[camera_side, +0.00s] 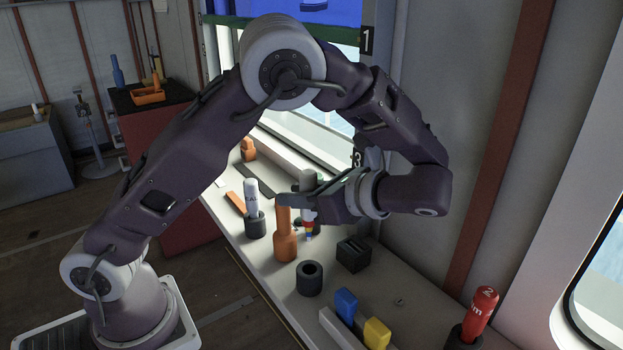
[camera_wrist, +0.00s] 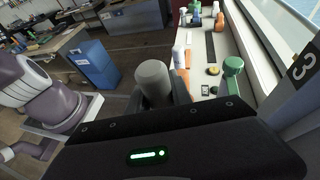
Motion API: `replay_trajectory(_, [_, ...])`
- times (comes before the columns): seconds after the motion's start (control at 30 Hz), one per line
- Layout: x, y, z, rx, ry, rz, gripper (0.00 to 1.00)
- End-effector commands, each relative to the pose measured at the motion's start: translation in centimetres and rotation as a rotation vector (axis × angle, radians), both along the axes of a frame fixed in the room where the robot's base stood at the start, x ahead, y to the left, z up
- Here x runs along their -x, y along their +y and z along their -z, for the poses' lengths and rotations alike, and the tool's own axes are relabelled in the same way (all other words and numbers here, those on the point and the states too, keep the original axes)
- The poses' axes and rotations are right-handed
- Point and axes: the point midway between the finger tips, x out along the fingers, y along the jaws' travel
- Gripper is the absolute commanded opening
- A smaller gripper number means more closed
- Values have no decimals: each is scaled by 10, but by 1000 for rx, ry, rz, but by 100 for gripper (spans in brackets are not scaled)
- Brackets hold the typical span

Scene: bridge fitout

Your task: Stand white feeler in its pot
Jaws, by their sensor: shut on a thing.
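My gripper (camera_side: 303,190) is shut on a pale grey-white cylinder (camera_wrist: 153,82), which stands up between the fingers in the wrist view. In the side view the fingers hide much of it, and I cannot tell whether it touches the bench. A white feeler with dark lettering (camera_side: 251,195) stands upright in a dark pot (camera_side: 255,226), left of my gripper. I cannot tell whether the held cylinder is another white feeler. An empty dark round pot (camera_side: 309,280) stands nearer the camera. A red feeler (camera_side: 481,312) leans in a dark pot (camera_side: 462,340) at the right.
An orange bottle (camera_side: 285,244) stands just in front of my gripper. A black slotted block (camera_side: 353,254) is to its right. Blue (camera_side: 345,303) and yellow (camera_side: 376,333) blocks are nearer the camera. A green-topped item (camera_wrist: 232,66) stands by the window in the wrist view.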

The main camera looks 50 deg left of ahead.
Motion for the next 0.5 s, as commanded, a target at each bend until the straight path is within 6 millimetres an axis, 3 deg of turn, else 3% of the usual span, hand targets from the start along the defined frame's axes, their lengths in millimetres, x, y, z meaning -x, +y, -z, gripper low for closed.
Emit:
replay_trajectory(0.33, [1, -3, 2, 5, 1, -14, 0])
replay_trajectory(0.5, [1, -3, 20, 3, 4, -13, 0])
